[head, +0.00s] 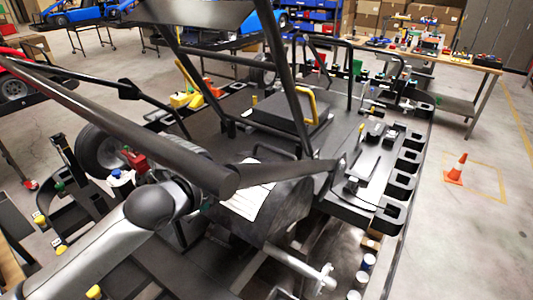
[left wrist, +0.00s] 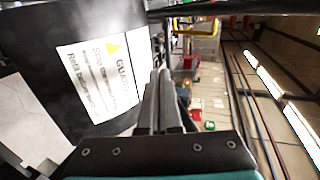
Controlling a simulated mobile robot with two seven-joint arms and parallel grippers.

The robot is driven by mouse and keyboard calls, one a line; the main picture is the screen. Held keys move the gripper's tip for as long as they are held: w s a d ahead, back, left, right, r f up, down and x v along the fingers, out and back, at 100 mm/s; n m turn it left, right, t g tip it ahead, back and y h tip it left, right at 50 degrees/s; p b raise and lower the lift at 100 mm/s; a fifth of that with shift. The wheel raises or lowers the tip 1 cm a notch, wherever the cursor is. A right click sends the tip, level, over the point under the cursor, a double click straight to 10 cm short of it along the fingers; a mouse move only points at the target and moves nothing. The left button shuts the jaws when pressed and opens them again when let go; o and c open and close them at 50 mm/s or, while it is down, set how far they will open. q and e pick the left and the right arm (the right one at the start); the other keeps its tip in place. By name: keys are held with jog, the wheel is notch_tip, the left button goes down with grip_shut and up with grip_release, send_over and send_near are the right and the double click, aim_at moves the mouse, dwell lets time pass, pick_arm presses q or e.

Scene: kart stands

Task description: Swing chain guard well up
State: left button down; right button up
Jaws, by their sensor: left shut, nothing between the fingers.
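The chain guard (head: 285,212) is a dark panel with a white label, in the middle of the head view below the kart's black tubes. In the left wrist view the guard (left wrist: 35,45) fills the left side, and its label with a yellow warning triangle faces me. My left gripper (left wrist: 160,75) is shut and empty, with its fingers at the guard's right edge in that view. I cannot tell whether they touch it. In the head view my left arm reaches in from the lower left, and its gripper is mostly hidden behind a thick black tube. My right gripper is not in view.
Thick black frame tubes (head: 150,130) cross above the guard. A silver shaft (head: 300,268) sticks out below it. A dark slotted tray (head: 385,185) lies to the right. An orange cone (head: 456,168) stands on open floor farther right, before a workbench (head: 445,60).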

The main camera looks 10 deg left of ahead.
aim_at(262, 159)
pick_arm(q)
jog(key=x, duration=0.8)
jog(key=shift+w+d+r+p, duration=0.25)
jog(key=shift+w+r+p, duration=0.05)
jog(key=shift+w+p, duration=0.05)
jog(key=shift+r+x, duration=0.2)
jog(key=shift+x, duration=0.8)
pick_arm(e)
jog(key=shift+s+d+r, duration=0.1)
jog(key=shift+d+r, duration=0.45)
pick_arm(q)
jog(key=shift+w, duration=0.15)
